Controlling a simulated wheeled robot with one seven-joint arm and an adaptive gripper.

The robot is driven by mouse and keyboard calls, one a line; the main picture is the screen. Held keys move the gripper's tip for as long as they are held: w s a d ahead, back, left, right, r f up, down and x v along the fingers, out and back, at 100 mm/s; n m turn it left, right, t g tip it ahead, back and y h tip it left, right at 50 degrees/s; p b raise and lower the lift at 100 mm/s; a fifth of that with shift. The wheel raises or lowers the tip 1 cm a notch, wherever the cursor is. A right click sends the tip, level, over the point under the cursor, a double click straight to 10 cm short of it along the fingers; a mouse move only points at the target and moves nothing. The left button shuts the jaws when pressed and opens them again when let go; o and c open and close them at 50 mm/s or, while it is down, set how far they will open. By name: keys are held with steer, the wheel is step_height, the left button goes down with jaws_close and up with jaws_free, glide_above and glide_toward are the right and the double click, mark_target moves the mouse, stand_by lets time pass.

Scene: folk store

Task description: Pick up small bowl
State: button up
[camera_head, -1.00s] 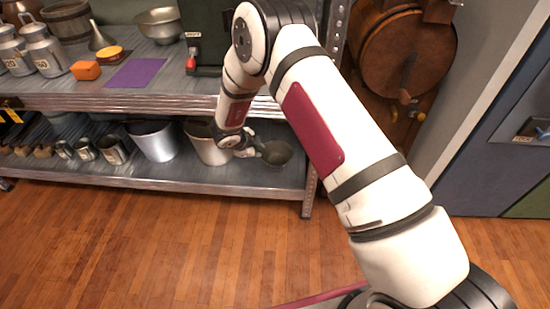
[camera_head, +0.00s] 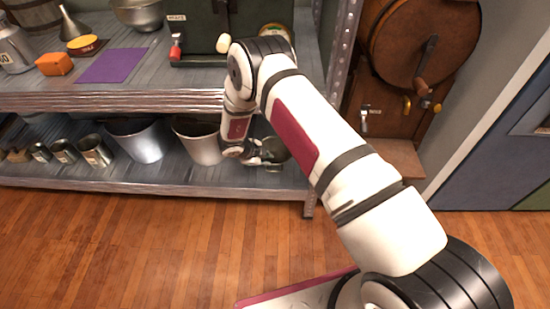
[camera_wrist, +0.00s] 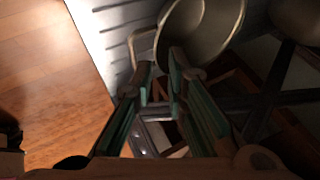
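A dark greenish-grey bowl (camera_head: 275,148) is at the right end of the lower shelf, beside my gripper (camera_head: 262,152) and partly hidden by it. In the wrist view the bowl (camera_wrist: 208,40) shows at the top, with a thin loop like a handle on its left. My gripper (camera_wrist: 161,67) has two green-sided fingers with a gap between the tips. The right fingertip is at the bowl's near rim. The left fingertip is near the loop. I cannot tell whether either touches. A larger metal bowl (camera_head: 138,14) stands on the upper shelf.
Metal buckets (camera_head: 140,138) and several small cups (camera_head: 95,152) stand left of my gripper on the lower shelf (camera_head: 170,183). The upper shelf edge (camera_head: 120,101) is above my gripper, and a perforated post (camera_head: 339,70) is at right. The wooden floor (camera_head: 110,250) in front is clear.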

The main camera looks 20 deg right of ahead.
steer(key=b+x, duration=0.2)
steer(key=x, duration=0.4)
steer(key=shift+f+b, duration=0.35)
steer(key=shift+r, duration=0.1)
jaws_close()
steer(key=shift+d, duration=0.1)
